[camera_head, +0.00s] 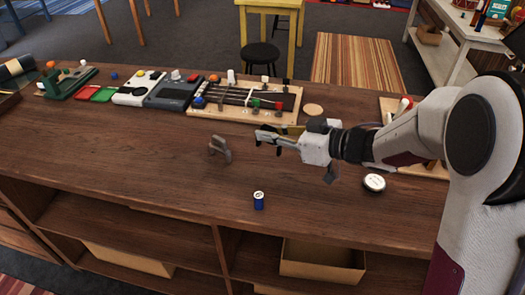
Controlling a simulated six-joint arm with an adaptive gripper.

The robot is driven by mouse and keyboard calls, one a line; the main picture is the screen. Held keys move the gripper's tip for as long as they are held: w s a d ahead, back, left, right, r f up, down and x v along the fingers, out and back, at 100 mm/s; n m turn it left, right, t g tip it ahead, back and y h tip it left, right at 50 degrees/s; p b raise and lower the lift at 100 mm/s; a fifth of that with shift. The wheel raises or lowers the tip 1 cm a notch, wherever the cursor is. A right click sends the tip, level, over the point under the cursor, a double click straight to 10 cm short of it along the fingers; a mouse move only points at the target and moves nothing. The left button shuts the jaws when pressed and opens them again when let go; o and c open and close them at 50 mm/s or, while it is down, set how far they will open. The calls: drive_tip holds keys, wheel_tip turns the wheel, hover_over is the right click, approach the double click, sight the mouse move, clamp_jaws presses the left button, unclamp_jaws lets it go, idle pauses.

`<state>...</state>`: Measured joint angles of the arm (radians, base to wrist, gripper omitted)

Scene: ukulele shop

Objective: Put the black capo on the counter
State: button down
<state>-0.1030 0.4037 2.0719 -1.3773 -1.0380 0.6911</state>
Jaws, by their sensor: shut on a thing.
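My gripper (266,137) reaches in from the right, low over the wooden counter (150,165). It is shut on a small dark thing at its fingertips, which looks like the black capo (268,134); the fingers hide much of it. I cannot tell whether it touches the counter. A grey-brown capo-like clamp (220,149) stands on the counter just left of the fingertips, apart from them.
A display board (240,113) with strings and several small clamps lies behind my gripper. Left of it are pedal-like boxes (140,88). The counter's left middle is clear.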

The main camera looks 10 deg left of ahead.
sight(278, 147)
drive_tip(key=shift+f, duration=1.8)
drive_tip(key=shift+f, duration=0.1)
drive_tip(key=shift+f, duration=1.75)
drive_tip(key=shift+f, duration=0.15)
drive_tip(key=c, duration=2.1)
unclamp_jaws()
drive_tip(key=shift+d+r, duration=0.15)
drive_tip(key=shift+r, duration=0.05)
drive_tip(key=shift+v, duration=5.9)
